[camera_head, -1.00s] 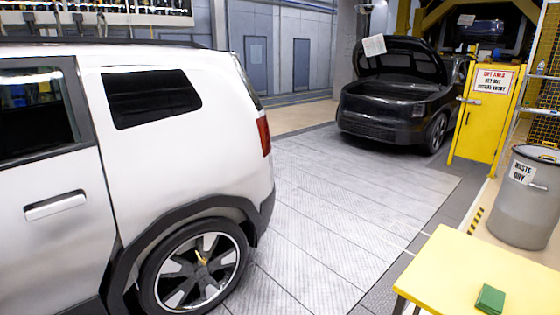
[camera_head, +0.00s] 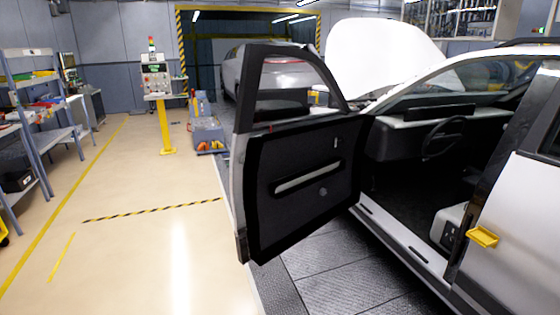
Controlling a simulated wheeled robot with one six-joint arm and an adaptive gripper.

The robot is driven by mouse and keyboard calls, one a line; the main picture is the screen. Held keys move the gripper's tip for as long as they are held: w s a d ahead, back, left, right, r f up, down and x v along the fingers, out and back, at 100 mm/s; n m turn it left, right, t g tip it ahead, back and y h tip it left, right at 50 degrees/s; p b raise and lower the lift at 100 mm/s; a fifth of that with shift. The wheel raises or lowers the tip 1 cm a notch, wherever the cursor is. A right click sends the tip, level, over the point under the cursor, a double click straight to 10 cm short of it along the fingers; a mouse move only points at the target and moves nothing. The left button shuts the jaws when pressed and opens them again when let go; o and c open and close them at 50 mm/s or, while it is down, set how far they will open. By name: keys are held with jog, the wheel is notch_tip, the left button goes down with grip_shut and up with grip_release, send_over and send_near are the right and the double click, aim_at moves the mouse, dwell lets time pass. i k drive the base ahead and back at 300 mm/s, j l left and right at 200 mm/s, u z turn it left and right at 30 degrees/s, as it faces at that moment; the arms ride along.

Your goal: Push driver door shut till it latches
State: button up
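The driver door (camera_head: 300,185) of the white car stands wide open in the head view, swung out from its front hinge. Its dark inner panel faces me, with a pale grab handle and a window frame above. The door opening (camera_head: 415,210) shows the steering wheel (camera_head: 444,138), dashboard and floor. A yellow piece (camera_head: 483,237) sits at the rear edge of the opening, by the rear door (camera_head: 510,230). My gripper is not in view.
The car's hood (camera_head: 382,58) is raised. A blue cart (camera_head: 207,130) and a yellow-post control stand (camera_head: 163,110) are beyond the door. Shelves (camera_head: 25,130) line the left. The beige floor (camera_head: 150,245) left of the door is clear.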

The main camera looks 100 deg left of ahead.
aim_at(278, 176)
jog(key=u, duration=2.65)
jog(key=i+j, duration=0.5)
jog(key=j, duration=0.15)
jog(key=i+j, duration=0.45)
jog(key=j, duration=0.25)
jog(key=i+j, duration=0.5)
jog(key=j, duration=0.15)
jog(key=i+j, duration=0.5)
jog(key=j, duration=0.15)
jog(key=k+j+u, duration=0.05)
